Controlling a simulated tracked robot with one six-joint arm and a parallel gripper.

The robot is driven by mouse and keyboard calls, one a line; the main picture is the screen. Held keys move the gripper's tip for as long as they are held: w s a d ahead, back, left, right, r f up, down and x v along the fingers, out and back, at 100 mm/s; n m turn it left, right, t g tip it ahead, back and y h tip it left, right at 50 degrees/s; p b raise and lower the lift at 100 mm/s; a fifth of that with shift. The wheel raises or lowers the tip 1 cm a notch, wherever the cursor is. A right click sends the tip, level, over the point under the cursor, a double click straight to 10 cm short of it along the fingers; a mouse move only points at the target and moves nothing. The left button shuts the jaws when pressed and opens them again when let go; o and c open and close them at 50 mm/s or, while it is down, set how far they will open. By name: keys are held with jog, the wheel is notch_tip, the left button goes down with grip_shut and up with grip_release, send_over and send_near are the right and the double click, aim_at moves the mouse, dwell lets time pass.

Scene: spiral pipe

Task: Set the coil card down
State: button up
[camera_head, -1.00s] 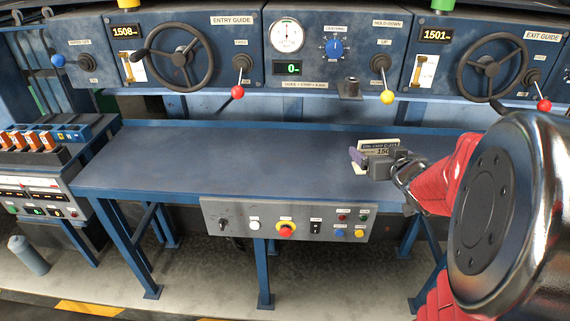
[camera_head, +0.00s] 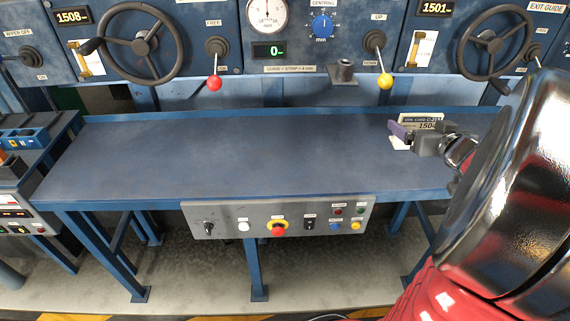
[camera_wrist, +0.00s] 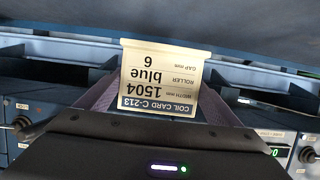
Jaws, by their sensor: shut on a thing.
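The coil card (camera_head: 424,117) is a small cream card with a dark header. It is over the right part of the blue bench top (camera_head: 230,155), towards the back. My gripper (camera_head: 402,131) is shut on it. I cannot tell whether the card touches the bench. In the wrist view the card (camera_wrist: 160,78) stands out between the fingers (camera_wrist: 160,103), its print upside down. It reads C-213, width 1504, roller blue, gap 6.
The bench top left of the card is clear. Behind it are handwheels (camera_head: 140,47), a red-knobbed lever (camera_head: 215,82) and a yellow-knobbed lever (camera_head: 385,80). A button panel (camera_head: 278,217) hangs on the bench front. Another console (camera_head: 22,195) stands at the left.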

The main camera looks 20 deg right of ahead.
jog(key=shift+w+a, duration=0.1)
jog(key=shift+a, duration=0.05)
jog(key=shift+f, duration=3.15)
jog(key=shift+f, duration=1.85)
jog(key=shift+f, duration=0.15)
jog(key=o, duration=0.9)
jog(key=shift+d+r+v, duration=0.1)
jog(key=shift+v, duration=2.9)
jog(key=shift+d+r+v, duration=0.1)
jog(key=shift+r+v, duration=0.05)
jog(key=shift+v, duration=2.85)
